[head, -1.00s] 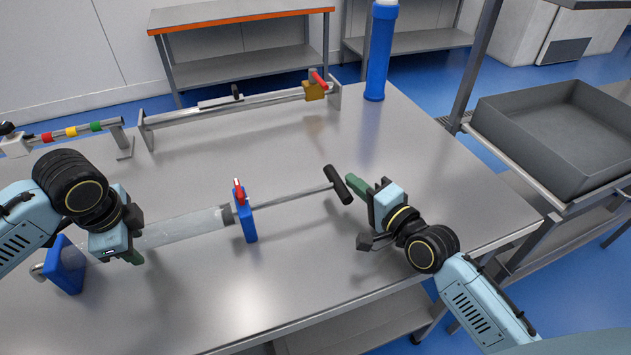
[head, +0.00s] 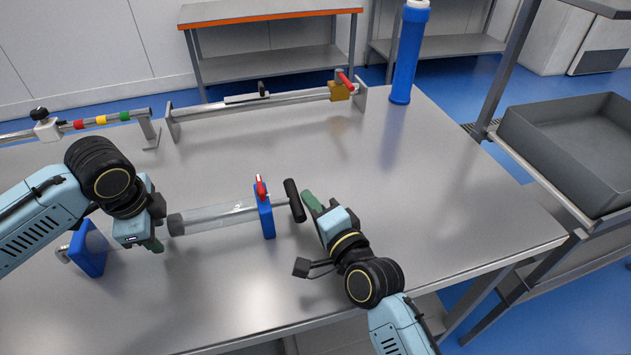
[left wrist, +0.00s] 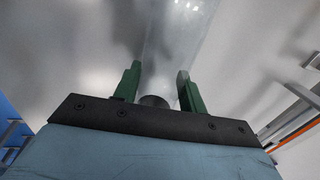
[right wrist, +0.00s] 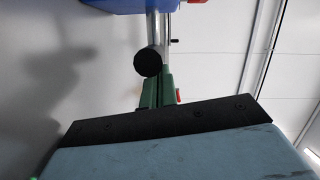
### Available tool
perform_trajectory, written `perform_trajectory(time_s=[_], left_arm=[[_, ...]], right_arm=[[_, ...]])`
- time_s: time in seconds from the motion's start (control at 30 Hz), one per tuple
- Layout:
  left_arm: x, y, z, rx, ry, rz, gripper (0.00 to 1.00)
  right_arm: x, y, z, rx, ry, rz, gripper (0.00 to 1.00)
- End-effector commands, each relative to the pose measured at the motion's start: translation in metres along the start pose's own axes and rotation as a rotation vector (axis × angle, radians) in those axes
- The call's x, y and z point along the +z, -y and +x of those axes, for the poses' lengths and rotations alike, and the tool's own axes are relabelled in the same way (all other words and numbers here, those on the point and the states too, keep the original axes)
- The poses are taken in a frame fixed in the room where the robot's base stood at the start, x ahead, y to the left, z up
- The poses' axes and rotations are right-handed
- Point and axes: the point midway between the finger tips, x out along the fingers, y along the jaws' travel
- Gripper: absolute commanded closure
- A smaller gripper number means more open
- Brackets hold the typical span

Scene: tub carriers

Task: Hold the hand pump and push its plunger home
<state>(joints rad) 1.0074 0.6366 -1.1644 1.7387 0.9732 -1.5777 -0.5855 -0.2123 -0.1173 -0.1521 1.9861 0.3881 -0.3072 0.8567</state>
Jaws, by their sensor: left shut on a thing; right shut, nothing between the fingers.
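The hand pump has a clear barrel (head: 220,215) lying across the table, with a blue end block (head: 265,212) at its right and another blue block (head: 90,250) at its left. A dark piston (head: 175,225) sits inside the barrel near my left gripper. The black crossbar handle (head: 294,200) stands a short rod's length from the right block. My left gripper (head: 152,243) is shut around the barrel; its green fingers flank it in the left wrist view (left wrist: 160,88). My right gripper (head: 308,200) is shut and empty, its fingertips at the handle's outer side; whether they touch is unclear.
A rail with a yellow block and red lever (head: 342,88) lies behind the pump. A rod with coloured rings (head: 100,120) is at the left. A blue cylinder (head: 408,55) stands at the back corner. A grey tub (head: 575,150) sits beyond the right edge.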

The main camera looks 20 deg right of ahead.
Motion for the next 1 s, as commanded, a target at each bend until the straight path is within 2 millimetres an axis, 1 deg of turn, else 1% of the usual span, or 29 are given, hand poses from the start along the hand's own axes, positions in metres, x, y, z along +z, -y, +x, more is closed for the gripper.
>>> perform_trajectory(time_s=[0.03, 0.1, 0.47, 0.57, 0.67, 0.73, 0.8, 1.0], left_arm=[[-0.002, 0.0, -0.001, -0.002, -0.005, 0.002, 1.0], [-0.002, 0.0, -0.001, -0.002, -0.005, 0.002, 1.0], [-0.004, 0.0, -0.001, -0.002, -0.008, 0.004, 1.0], [-0.004, 0.0, -0.001, -0.002, -0.009, 0.004, 1.0], [-0.004, 0.0, -0.001, -0.002, -0.008, 0.004, 1.0], [-0.003, 0.0, -0.001, -0.002, -0.008, 0.003, 1.0], [-0.003, 0.0, -0.001, -0.002, -0.008, 0.003, 1.0], [-0.002, 0.0, -0.001, -0.001, -0.006, 0.001, 1.0]], right_arm=[[0.005, 0.001, 0.001, 0.001, 0.007, 0.003, 1.0], [0.006, 0.001, 0.001, 0.002, 0.007, 0.002, 1.0], [0.005, 0.0, 0.0, 0.003, 0.01, 0.003, 1.0], [-0.004, 0.0, -0.002, 0.002, 0.009, 0.001, 1.0], [-0.022, 0.0, -0.006, 0.001, 0.003, -0.004, 1.0], [-0.038, 0.001, -0.01, 0.001, 0.001, -0.007, 1.0], [-0.036, -0.001, -0.027, 0.005, 0.002, -0.001, 1.0], [-0.037, -0.001, -0.069, 0.004, 0.0, -0.003, 1.0]])
